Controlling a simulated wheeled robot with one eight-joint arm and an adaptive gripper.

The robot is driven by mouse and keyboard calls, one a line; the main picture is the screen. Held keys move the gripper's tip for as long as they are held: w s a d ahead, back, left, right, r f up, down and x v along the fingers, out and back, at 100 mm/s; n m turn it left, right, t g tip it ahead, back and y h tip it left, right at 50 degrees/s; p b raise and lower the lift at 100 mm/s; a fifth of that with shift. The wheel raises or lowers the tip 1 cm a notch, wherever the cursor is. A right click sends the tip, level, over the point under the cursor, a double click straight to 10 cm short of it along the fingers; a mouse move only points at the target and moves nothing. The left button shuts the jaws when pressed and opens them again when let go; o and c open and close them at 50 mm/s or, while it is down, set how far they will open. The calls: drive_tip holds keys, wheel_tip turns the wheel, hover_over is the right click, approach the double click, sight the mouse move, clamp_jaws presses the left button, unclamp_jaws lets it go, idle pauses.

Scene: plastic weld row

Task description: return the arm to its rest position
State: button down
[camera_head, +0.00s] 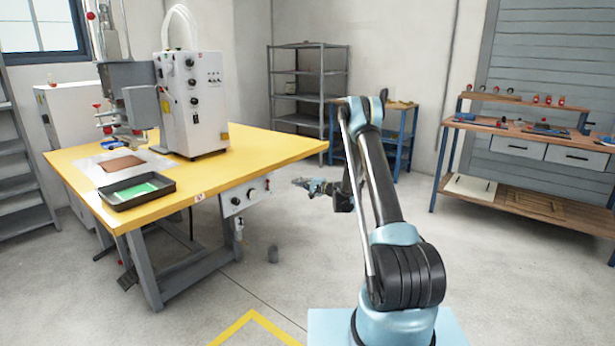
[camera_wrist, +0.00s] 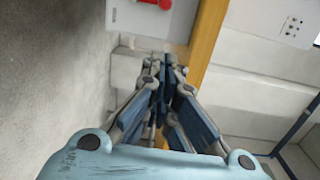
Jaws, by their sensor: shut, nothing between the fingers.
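My gripper (camera_head: 302,183) hangs in the air at the end of my bent arm, in front of the right side of the yellow table (camera_head: 262,146). It is shut and empty. In the wrist view the blue-grey fingers of my gripper (camera_wrist: 160,75) come together, with nothing between them. Behind them the table's yellow edge (camera_wrist: 206,40) runs down the picture. My arm rises from its light blue base, bends at the top and reaches away and down to the left.
On the table stand a white welding machine (camera_head: 192,105), a black tray (camera_head: 122,197) with a green sheet and a brown sheet (camera_head: 124,163) on a pale mat. A workbench (camera_head: 515,130) stands right, grey shelves (camera_head: 308,85) at the back. The floor around my base looks clear.

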drive_tip(key=s+d+r+n+g+h, duration=0.2)
drive_tip(key=s+r, duration=0.6)
drive_tip(key=r, duration=0.1)
drive_tip(key=s+d+r+n+g+h, duration=0.1)
drive_tip(key=s+d+r+n+h, duration=0.1)
drive_tip(key=s+r, duration=0.65)
drive_tip(key=s+d+r+n+g+h, duration=0.1)
drive_tip(key=s+d+r+h, duration=0.2)
drive_tip(key=s, duration=0.7)
drive_tip(key=s+d+f+g+h, duration=0.1)
drive_tip(key=s+d, duration=0.5)
drive_tip(key=s, duration=0.7)
drive_tip(key=s+d+f+n+g+h, duration=0.1)
drive_tip(key=s+d+f+h, duration=0.3)
drive_tip(key=s, duration=0.9)
drive_tip(key=s+d+f+n+g+h, duration=0.1)
drive_tip(key=s+d+f+h, duration=0.1)
drive_tip(key=s+d+f, duration=0.3)
drive_tip(key=s+d, duration=0.4)
drive_tip(key=s, duration=0.5)
drive_tip(key=shift+h, duration=0.4)
drive_tip(key=shift+s+d, duration=0.1)
